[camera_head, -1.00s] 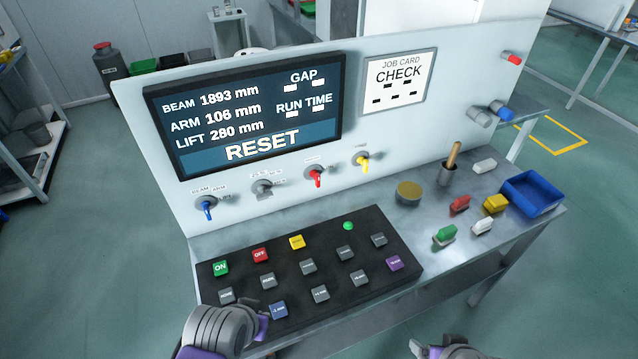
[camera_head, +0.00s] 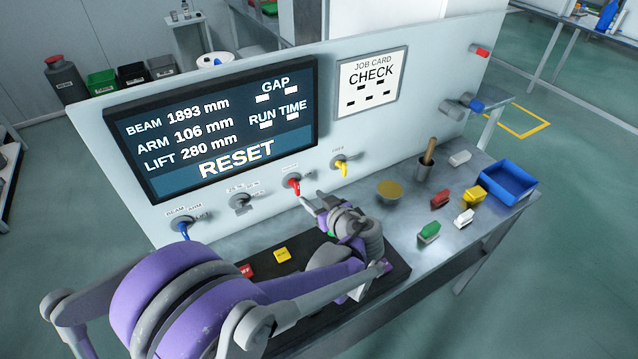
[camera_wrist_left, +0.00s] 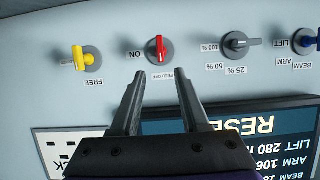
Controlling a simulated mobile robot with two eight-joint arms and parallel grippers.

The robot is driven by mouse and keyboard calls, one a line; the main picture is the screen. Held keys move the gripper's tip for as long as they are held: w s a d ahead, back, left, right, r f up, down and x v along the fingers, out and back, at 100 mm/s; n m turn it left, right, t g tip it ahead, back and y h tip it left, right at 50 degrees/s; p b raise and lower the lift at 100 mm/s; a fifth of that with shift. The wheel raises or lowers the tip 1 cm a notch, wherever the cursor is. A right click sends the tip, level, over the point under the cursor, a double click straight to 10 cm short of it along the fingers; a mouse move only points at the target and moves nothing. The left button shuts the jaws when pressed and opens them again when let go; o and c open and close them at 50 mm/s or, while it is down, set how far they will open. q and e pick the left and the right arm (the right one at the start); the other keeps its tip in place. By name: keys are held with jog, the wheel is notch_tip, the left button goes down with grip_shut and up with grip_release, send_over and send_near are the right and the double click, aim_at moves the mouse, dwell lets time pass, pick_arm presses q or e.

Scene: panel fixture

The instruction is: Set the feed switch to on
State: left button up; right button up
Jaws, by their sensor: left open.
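The feed switch is a rotary switch with a red handle (camera_head: 294,185) on the upright panel, between the grey switch and the yellow one. In the left wrist view, which shows the panel upside down, the red handle (camera_wrist_left: 159,48) stands roughly upright in the picture; the FEED OFF label is below it and ON to its left. My left gripper (camera_head: 316,199) is open and empty, just in front of and slightly right of the switch in the head view. In the left wrist view its fingertips (camera_wrist_left: 160,78) are apart, below the handle in the picture. My right gripper is out of view.
A yellow-handled switch (camera_head: 342,167) is to the right, a grey one (camera_head: 240,202) and a blue one (camera_head: 182,226) to the left. My arm covers most of the black button console (camera_head: 395,272). A brass disc (camera_head: 390,189) and a blue tray (camera_head: 508,181) are on the bench.

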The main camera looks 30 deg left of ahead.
aim_at(298, 187)
pick_arm(q)
jog(key=x, duration=1)
jog(key=shift+w+a, duration=0.15)
jog(key=shift+a, duration=0.15)
grip_shut()
